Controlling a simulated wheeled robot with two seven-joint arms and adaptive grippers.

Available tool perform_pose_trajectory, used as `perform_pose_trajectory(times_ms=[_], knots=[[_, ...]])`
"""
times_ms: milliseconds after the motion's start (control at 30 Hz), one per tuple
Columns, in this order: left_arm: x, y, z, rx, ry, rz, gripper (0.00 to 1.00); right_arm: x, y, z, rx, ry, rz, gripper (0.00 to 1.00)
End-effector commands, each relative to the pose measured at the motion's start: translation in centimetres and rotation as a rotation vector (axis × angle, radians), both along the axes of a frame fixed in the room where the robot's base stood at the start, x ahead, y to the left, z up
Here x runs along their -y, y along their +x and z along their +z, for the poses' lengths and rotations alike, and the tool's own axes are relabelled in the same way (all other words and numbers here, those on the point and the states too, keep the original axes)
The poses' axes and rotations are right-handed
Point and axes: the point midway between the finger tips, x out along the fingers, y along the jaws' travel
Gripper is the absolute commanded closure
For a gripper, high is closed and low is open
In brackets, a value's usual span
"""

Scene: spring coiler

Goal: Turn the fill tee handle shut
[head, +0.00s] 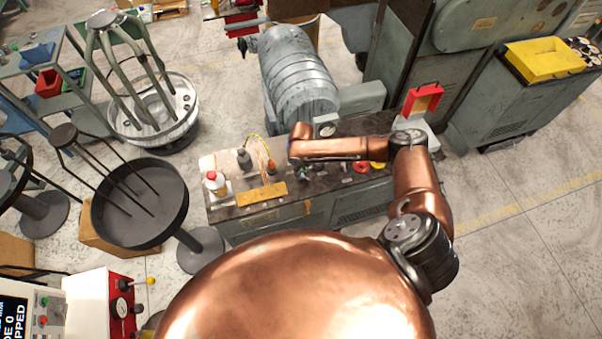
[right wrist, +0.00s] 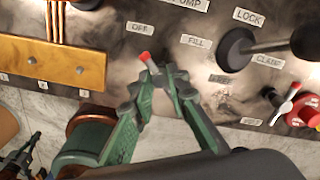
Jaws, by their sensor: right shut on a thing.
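The right wrist view shows the fill tee handle's red tip (right wrist: 146,58) sticking out past my right gripper (right wrist: 157,84), between the OFF and FILL labels. The green fingers are closed together on the handle, and they hide most of it and its pivot. In the head view my right gripper (head: 304,172) is a small green shape at the end of my copper arm, low over the dark bench panel. The handle cannot be made out there.
A brass plate (right wrist: 50,62) lies left. In the head view a white bottle (head: 215,183) stands on the bench's left end.

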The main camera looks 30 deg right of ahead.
Motion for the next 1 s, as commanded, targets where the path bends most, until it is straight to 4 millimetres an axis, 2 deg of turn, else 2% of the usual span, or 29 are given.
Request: perform_pose_trajectory(times_ms=[167,200,433,767,867,1000], knots=[[0.0,0.0,0.0,0.000,0.000,0.000,1.00,0.0,0.0,0.0,0.000,-0.001,0.000,1.00],[0.0,0.0,0.0,0.000,0.000,0.000,1.00,0.1,0.0,0.0,0.000,-0.001,0.000,0.84],[0.0,0.0,0.0,0.000,0.000,0.000,1.00,0.0,0.0,0.0,0.000,-0.001,-0.001,0.68],[-0.3,-0.1,0.0,-0.002,0.003,0.000,1.00,0.0,0.0,0.3,0.001,-0.001,-0.001,0.67],[-0.2,-0.1,0.0,-0.001,0.002,0.000,1.00,0.1,0.1,1.3,0.002,-0.001,-0.001,0.67],[-0.1,-0.1,0.0,-0.001,0.001,0.000,1.00,0.1,0.1,3.9,0.002,-0.001,0.000,0.67]])
